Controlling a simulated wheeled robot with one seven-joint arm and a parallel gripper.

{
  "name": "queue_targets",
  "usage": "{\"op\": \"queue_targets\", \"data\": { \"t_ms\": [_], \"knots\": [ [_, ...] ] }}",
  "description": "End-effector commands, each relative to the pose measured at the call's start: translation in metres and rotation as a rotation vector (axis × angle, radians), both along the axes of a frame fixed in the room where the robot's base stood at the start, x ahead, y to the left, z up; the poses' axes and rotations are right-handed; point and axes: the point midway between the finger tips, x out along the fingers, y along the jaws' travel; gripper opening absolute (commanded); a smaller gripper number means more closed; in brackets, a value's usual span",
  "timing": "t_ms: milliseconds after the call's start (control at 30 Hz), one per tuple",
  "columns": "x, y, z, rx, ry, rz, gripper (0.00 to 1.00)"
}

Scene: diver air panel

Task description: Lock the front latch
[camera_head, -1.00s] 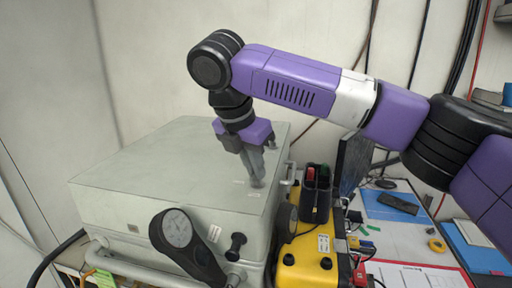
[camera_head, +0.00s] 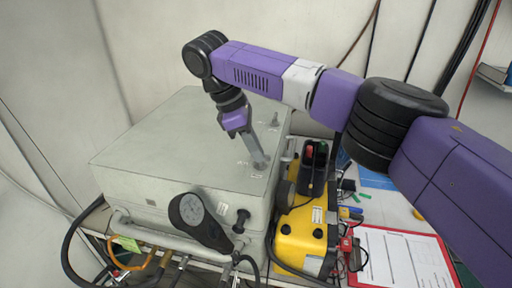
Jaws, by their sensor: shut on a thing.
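The pale grey-green case (camera_head: 180,135) of the air panel stands at the left, its flat top facing up. My gripper (camera_head: 260,161) points down at the top near its right edge. Its fingers are shut on the front latch, which is mostly hidden between and behind the fingertips. Small white labels (camera_head: 257,176) lie on the top beside the fingertips. A second, similar small latch (camera_head: 275,119) stands up farther back along the same edge, clear of my gripper. I cannot read the front latch's angle.
A yellow unit (camera_head: 302,239) with a black radio holder (camera_head: 314,168) stands close on the right. A red-edged clipboard (camera_head: 403,258) lies beyond it.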

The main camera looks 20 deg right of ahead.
Motion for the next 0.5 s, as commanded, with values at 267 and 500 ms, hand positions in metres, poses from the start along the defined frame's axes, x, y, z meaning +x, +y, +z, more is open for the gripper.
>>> {"op": "queue_targets", "data": {
  "t_ms": [267,500],
  "knots": [
    [0.0018,-0.0016,0.0008,-0.002,-0.001,-0.165,0.0],
    [0.0023,-0.002,0.0009,0.0,-0.001,-0.231,0.0]
  ]
}}
